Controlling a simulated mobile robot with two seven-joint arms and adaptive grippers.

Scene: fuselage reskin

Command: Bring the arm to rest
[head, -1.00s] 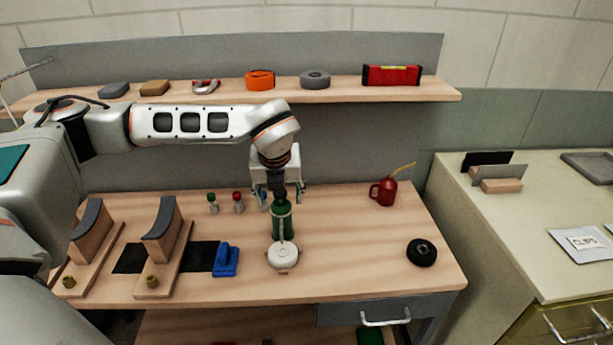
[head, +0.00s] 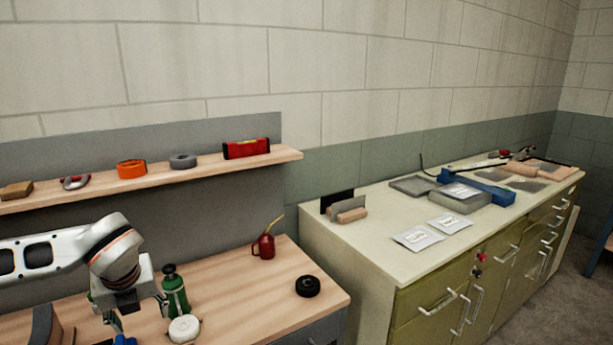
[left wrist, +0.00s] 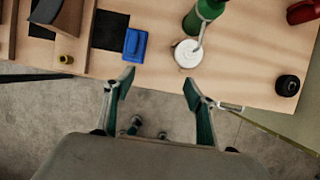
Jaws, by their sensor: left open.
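My left arm comes in from the left in the head view. My left gripper (head: 136,312) hangs beside the green bottle (head: 174,288), to its left, with its lower part near the picture's bottom edge. In the left wrist view the two fingers of the gripper (left wrist: 156,88) stand wide apart with nothing between them. The white disc also shows in the head view (head: 184,328). My right gripper is not in view.
The wooden bench (head: 235,295) holds a red oil can (head: 264,245) and a black round part (head: 307,286). A shelf (head: 215,170) with several tools runs above. A blue block (left wrist: 137,43) shows in the wrist view. A green cabinet (head: 375,245) stands right of the bench.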

